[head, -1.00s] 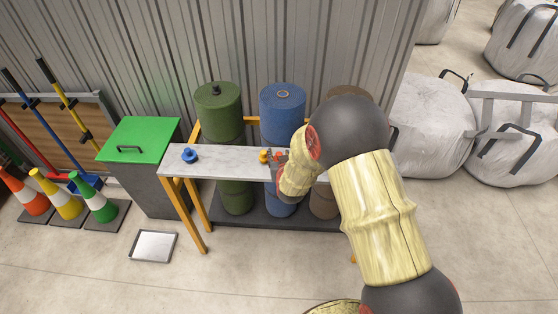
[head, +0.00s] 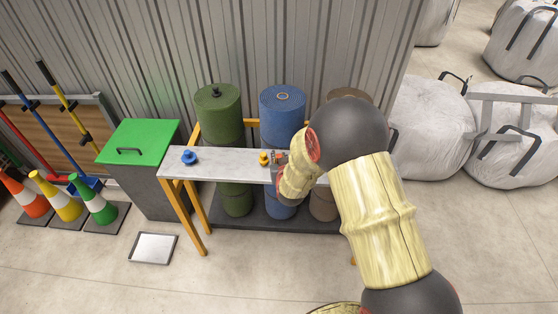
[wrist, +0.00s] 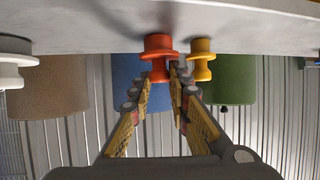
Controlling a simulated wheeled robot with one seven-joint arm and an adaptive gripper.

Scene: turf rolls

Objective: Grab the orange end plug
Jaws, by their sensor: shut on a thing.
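The orange end plug (wrist: 158,57) is a flanged spool shape at the shelf edge in the wrist view, which shows the scene upside down. My gripper (wrist: 164,74) has its two fingers on either side of the plug's narrower part and is shut on it. The plug still appears to be at the shelf surface. In the head view my gripper (head: 281,158) is small and partly hidden by my wrist, just right of the yellow plug (head: 263,158). The yellow plug (wrist: 202,58) is close beside the right finger in the wrist view.
The plugs stand on a narrow grey shelf (head: 228,163) on yellow legs. A blue plug (head: 190,157) stands at its left end. A white plug (wrist: 14,62) shows in the wrist view. Green (head: 219,115), blue (head: 282,112) and brown rolls stand behind the shelf.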

